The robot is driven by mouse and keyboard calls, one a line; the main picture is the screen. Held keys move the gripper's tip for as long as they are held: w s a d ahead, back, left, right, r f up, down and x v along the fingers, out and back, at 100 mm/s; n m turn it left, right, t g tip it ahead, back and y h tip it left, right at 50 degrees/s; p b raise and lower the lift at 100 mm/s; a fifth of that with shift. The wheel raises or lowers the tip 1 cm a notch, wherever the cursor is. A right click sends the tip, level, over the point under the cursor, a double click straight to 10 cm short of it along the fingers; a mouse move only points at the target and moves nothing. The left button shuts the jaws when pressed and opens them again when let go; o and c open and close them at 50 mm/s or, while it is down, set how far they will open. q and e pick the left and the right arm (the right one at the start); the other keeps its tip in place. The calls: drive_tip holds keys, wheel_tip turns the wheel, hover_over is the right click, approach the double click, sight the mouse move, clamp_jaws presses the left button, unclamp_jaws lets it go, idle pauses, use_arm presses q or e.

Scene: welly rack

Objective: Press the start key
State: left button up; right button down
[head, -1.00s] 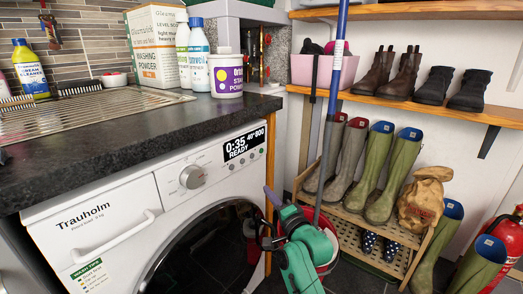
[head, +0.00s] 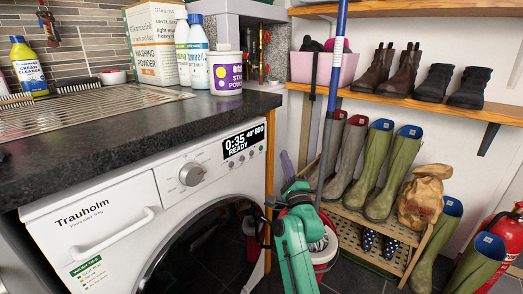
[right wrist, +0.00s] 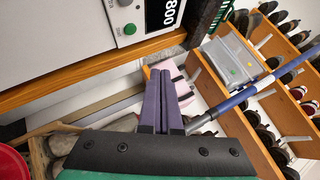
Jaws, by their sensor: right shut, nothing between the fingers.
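The white washing machine (head: 110,215) stands under the dark worktop. Its display (head: 243,143) reads 0:35, 40°, 800, READY. A round knob (head: 192,174) is left of the display. In the right wrist view a round green key (right wrist: 130,28) sits on the white panel beside the display (right wrist: 168,12). A darker round button is above it. My right gripper (head: 285,160) is right of the machine's front, apart from the panel. In the right wrist view its purple fingers (right wrist: 160,76) are together and empty, below and right of the green key. My left gripper is not in view.
A wooden edge (right wrist: 100,65) runs beside the panel. A blue pole (head: 338,50) stands right of my right gripper. A red-and-white bucket (head: 325,245), a boot rack (head: 385,228) with wellies, and a shoe shelf (head: 430,105) are to the right. Bottles and a tub (head: 226,75) stand on the worktop.

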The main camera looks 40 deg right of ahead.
sight(261, 148)
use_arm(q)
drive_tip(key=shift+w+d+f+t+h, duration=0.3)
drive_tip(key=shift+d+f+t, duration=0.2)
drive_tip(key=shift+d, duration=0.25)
use_arm(e)
drive_tip(key=shift+w+a, duration=0.3)
drive_tip(key=shift+w, duration=0.6)
drive_tip(key=shift+w+a, duration=0.25)
drive_tip(key=shift+w, duration=0.7)
drive_tip(key=shift+w+a, duration=0.3)
drive_tip(key=shift+w, duration=0.6)
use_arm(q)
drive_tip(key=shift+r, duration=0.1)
use_arm(e)
drive_tip(key=shift+w, duration=0.1)
drive_tip(key=shift+w+a, duration=0.1)
drive_tip(key=shift+w, duration=0.2)
